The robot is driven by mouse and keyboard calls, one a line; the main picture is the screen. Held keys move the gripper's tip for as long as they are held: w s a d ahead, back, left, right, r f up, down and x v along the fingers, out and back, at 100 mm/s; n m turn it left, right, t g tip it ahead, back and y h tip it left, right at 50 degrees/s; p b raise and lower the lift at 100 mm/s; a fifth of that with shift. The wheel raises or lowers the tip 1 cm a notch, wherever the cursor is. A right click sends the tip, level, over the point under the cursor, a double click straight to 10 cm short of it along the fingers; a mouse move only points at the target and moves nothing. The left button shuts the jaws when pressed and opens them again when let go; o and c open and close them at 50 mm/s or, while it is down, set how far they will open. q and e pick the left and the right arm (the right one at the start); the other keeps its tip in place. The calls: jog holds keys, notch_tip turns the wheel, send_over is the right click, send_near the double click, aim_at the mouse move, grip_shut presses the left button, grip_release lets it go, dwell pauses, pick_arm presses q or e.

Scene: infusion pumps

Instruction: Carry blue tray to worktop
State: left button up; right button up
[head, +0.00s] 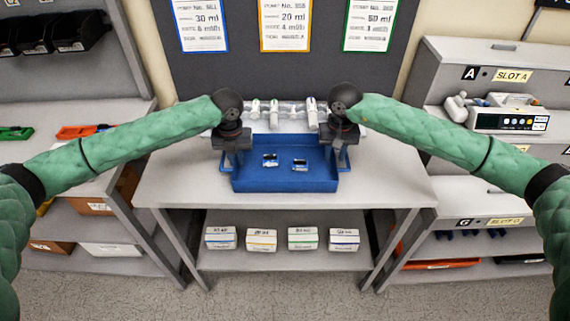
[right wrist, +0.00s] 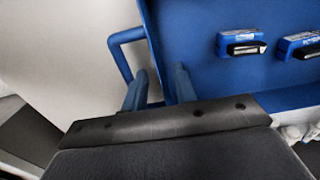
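The blue tray (head: 285,184) is over the middle of the light grey worktop (head: 395,180), level; I cannot tell if it rests or hangs slightly above. Two small blue-and-white items (head: 270,160) (head: 300,165) lie in it. My left gripper (head: 234,160) points down at the tray's left side; its fingertips are hard to make out. My right gripper (head: 337,158) is at the right side. In the right wrist view, the right gripper's fingers (right wrist: 160,85) stand apart, one each side of the tray wall (right wrist: 153,50), beside the blue handle (right wrist: 120,50).
White clamps on a rail (head: 285,110) stand behind the tray. Several small boxes (head: 262,240) line the shelf below. A rack with a pump (head: 510,121) is at right, shelving with bins (head: 75,32) at left. The worktop is bare left and right of the tray.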

pick_arm(q)
jog(key=shift+f, duration=0.45)
pick_arm(e)
jog(key=shift+f, duration=0.45)
pick_arm(q)
grip_shut()
pick_arm(e)
grip_shut()
pick_arm(q)
jog(key=shift+r, duration=0.1)
pick_arm(e)
jog(key=shift+r, duration=0.1)
